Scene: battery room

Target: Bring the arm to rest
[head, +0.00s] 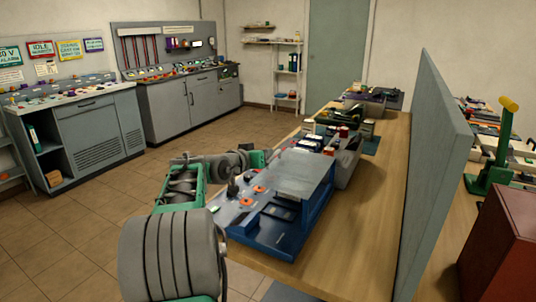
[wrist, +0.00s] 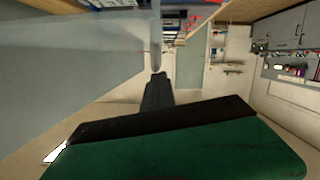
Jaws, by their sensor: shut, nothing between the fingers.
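My arm shows in the head view, rising from the lower left with a large grey joint, a green link and a smaller grey wrist. It is bent, and its end points right, over or beside the near left part of the workbench. My gripper (wrist: 157,77) shows in the wrist view as dark fingers closed together, with nothing between them. In the head view its end lies near the blue equipment unit (head: 290,222); the fingertips are too small to make out, and I cannot tell the gap to the unit.
The wooden workbench (head: 368,200) carries the blue unit and several bins and devices. A grey partition (head: 430,170) stands along its right side. A red box (head: 500,245) and a green stand (head: 495,150) are beyond. Tiled floor (head: 90,220) is open at left, before grey cabinets (head: 185,100).

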